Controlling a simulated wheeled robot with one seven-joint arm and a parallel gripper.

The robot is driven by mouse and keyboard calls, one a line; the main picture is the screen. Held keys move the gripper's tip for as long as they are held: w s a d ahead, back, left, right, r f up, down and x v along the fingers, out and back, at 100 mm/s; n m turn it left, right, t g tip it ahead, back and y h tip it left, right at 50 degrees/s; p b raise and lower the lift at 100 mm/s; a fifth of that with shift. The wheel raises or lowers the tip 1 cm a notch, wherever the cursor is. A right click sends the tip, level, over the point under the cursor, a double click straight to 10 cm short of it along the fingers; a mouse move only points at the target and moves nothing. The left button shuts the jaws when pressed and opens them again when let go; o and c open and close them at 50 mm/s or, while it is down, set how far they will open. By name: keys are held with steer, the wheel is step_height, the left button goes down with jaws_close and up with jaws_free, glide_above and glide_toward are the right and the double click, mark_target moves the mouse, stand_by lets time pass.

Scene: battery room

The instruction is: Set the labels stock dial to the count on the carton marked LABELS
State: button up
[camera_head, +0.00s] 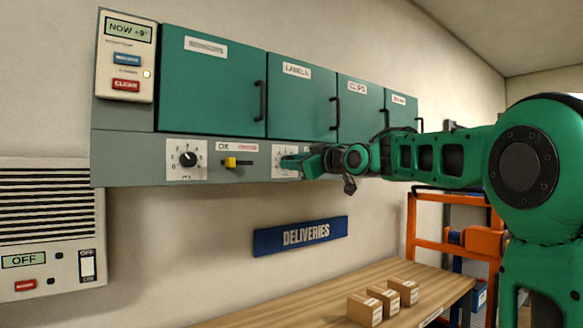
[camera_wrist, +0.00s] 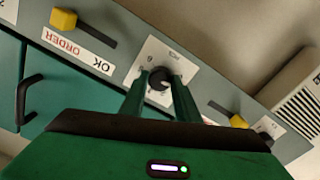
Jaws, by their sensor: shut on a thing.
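The dial gripped by my gripper sits on a white plate (camera_head: 279,151) on the grey strip below the LABELS cupboard (camera_head: 302,95). In the wrist view its black knob (camera_wrist: 160,78) is between the two green fingers. My gripper (camera_head: 292,162) is shut on this knob, and its fingers hide most of the dial in the head view. The dial's numbers and pointer are too small or covered to read. Three cardboard cartons (camera_head: 364,309), (camera_head: 383,299), (camera_head: 403,290) stand in a row on the wooden bench. Their markings are too small to read.
Another dial (camera_head: 187,159) and a yellow slider (camera_head: 231,162) are to the left on the strip. A control panel (camera_head: 126,56) reads "NOW +9". Cupboard handles (camera_head: 261,101) stick out above the strip. A DELIVERIES sign (camera_head: 300,236) hangs below. The bench front (camera_head: 310,300) is clear.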

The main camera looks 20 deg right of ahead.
steer(key=m, duration=0.4)
steer(key=shift+f+m, duration=0.1)
steer(key=shift+m, duration=0.3)
stand_by(0.4)
steer(key=o, duration=1)
steer(key=shift+o, duration=0.2)
steer(key=shift+s, duration=0.15)
steer(key=v, duration=1)
steer(key=shift+s, duration=0.2)
steer(key=shift+d, duration=0.1)
